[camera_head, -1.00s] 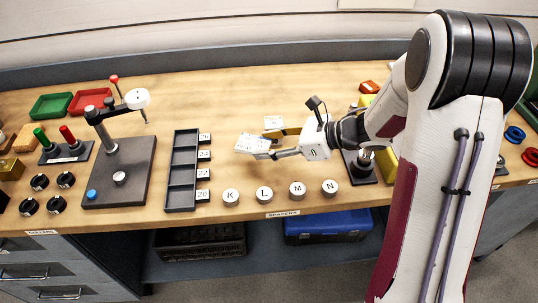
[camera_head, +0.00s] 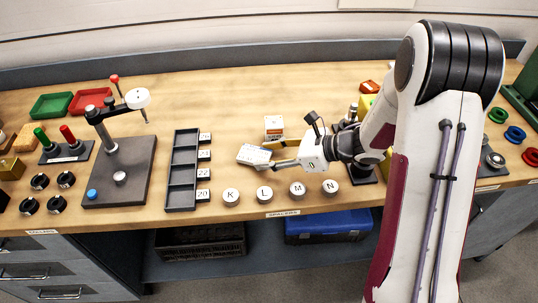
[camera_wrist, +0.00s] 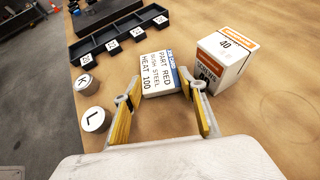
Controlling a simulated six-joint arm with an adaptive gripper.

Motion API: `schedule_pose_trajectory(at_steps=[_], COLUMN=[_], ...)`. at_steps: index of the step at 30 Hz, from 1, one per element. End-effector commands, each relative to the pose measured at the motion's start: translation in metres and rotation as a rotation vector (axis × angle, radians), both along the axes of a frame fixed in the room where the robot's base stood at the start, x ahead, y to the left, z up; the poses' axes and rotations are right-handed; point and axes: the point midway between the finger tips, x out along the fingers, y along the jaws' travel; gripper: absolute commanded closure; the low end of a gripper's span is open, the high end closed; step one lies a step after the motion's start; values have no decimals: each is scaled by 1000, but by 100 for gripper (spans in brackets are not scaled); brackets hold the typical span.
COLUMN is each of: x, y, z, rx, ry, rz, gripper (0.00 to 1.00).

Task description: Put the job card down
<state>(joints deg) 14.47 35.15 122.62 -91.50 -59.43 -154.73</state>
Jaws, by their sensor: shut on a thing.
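The job card (camera_wrist: 158,76) is a white card with black print reading "PART RED" and "HEAT 100" and a blue strip along one edge. It also shows in the head view (camera_head: 254,155), behind the lettered spacers. My gripper (camera_wrist: 162,94) has its two yellow-padded fingers at opposite sides of the card and is shut on it. In the head view my gripper (camera_head: 273,160) reaches in from the right. Whether the card touches the bench top is hard to tell.
A white and orange box (camera_head: 274,127) marked 40 (camera_wrist: 223,60) stands close beside the card. Round spacers K, L, M and N (camera_head: 264,194) line the front. A dark compartment tray (camera_head: 180,187) is at the left.

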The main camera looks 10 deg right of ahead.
Motion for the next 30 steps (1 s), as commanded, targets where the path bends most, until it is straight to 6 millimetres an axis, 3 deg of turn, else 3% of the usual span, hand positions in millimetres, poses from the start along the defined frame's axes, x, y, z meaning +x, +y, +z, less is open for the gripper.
schedule_pose_trajectory(at_steps=[16, 17, 18, 30], x=[0, 0, 0, 0], y=[0, 0, 0, 0], z=[-6, -6, -6, -5], rx=[0, 0, 0, 0], ry=[1, 0, 0, -1], rz=[0, 0, 0, 0], gripper=[80, 51, 42, 42])
